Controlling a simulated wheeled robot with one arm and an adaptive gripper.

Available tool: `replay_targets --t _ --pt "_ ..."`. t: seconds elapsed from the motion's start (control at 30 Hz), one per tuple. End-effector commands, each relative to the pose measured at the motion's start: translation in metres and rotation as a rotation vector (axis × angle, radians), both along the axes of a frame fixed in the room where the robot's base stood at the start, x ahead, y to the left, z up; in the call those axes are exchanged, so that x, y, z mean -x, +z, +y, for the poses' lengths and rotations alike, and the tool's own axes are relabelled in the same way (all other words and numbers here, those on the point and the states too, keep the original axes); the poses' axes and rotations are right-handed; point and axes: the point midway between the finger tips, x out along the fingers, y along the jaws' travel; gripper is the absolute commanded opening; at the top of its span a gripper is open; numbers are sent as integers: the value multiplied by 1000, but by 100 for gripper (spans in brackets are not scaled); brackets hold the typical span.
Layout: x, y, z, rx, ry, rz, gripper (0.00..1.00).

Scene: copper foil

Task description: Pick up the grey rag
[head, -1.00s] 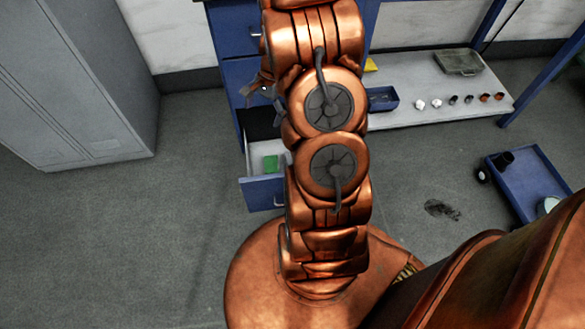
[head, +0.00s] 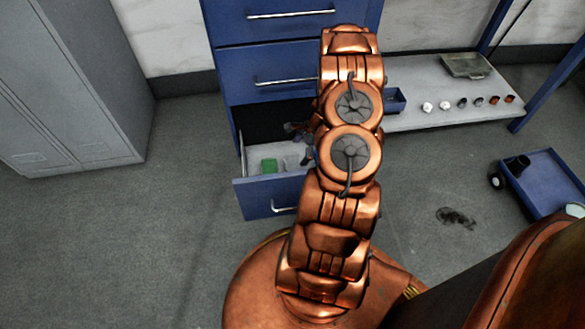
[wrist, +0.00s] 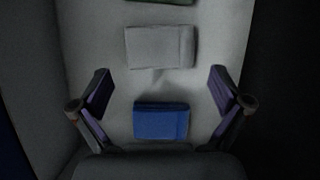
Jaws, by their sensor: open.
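The grey rag (wrist: 160,47) is a pale, folded rectangle on the light floor of the open drawer. It shows in the wrist view just beyond my fingertips, and in the head view as a pale patch (head: 291,162) beside the green one. My gripper (wrist: 160,72) is open and empty, pointing into the drawer, with its two fingers wide apart. A blue folded cloth (wrist: 162,121) lies between the fingers, nearer the palm. In the head view my arm hides part of the drawer and most of the gripper.
A green item (head: 268,165) lies in the drawer left of the rag. The open drawer (head: 262,199) belongs to a blue cabinet (head: 285,60). A grey shelf (head: 440,112) with small parts stands right. A blue tray (head: 545,180) is on the floor. A grey locker (head: 75,90) stands left.

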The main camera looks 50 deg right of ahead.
Motion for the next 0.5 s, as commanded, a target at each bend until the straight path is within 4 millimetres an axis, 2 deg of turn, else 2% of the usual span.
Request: replay_targets --t 0.27,0.5 --pt "-5 -25 9 -1 2 1 100" --pt "-10 -56 21 -1 3 2 100"
